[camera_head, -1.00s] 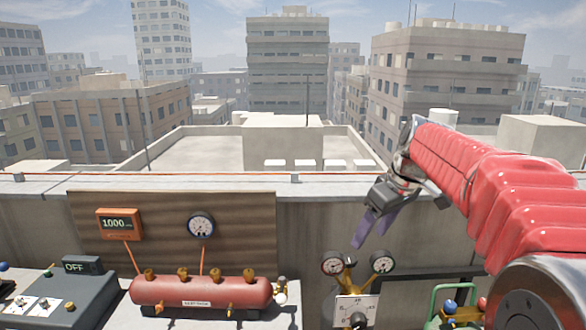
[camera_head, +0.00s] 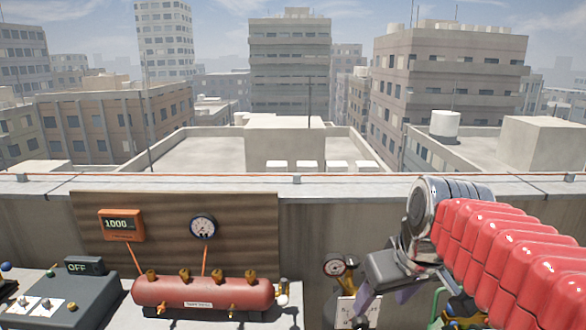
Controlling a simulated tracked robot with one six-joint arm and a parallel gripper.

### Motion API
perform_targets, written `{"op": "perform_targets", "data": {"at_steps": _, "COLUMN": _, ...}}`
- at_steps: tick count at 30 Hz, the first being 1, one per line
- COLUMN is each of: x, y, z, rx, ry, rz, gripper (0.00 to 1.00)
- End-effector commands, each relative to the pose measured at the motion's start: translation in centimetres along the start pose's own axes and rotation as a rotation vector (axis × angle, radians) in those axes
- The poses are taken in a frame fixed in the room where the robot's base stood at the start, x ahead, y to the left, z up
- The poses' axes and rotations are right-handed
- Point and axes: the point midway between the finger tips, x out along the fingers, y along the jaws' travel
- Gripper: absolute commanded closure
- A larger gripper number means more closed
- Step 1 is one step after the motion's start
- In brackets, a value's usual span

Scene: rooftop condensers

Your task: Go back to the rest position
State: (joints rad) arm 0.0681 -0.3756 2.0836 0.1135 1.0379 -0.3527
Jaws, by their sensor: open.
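My gripper (camera_head: 385,300) is at the lower right of the head view, at the end of my red-sleeved arm. Its purple fingers point down and are apart, with nothing seen between them. It hangs in front of the gauge set (camera_head: 335,267), hiding the right gauge and part of the white label plate below. I cannot tell whether it touches them.
A red cylinder with brass valves (camera_head: 203,292) lies left of the gripper. Behind it a wooden board carries an orange display reading 1000 (camera_head: 121,225) and a round gauge (camera_head: 203,227). A grey box reading OFF (camera_head: 84,266) stands at left. The parapet (camera_head: 240,182) runs behind.

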Motion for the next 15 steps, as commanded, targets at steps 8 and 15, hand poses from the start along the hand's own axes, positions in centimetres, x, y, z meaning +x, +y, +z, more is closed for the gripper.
{"op": "perform_targets", "data": {"at_steps": 8, "x": 0.2, "y": -1.5, "z": 5.1, "rx": 0.086, "ry": 0.027, "rz": 0.035, "gripper": 0.42}}
{"op": "perform_targets", "data": {"at_steps": 15, "x": 1.1, "y": -2.5, "z": 9.3, "rx": 0.161, "ry": 0.053, "rz": 0.062, "gripper": 0.42}}
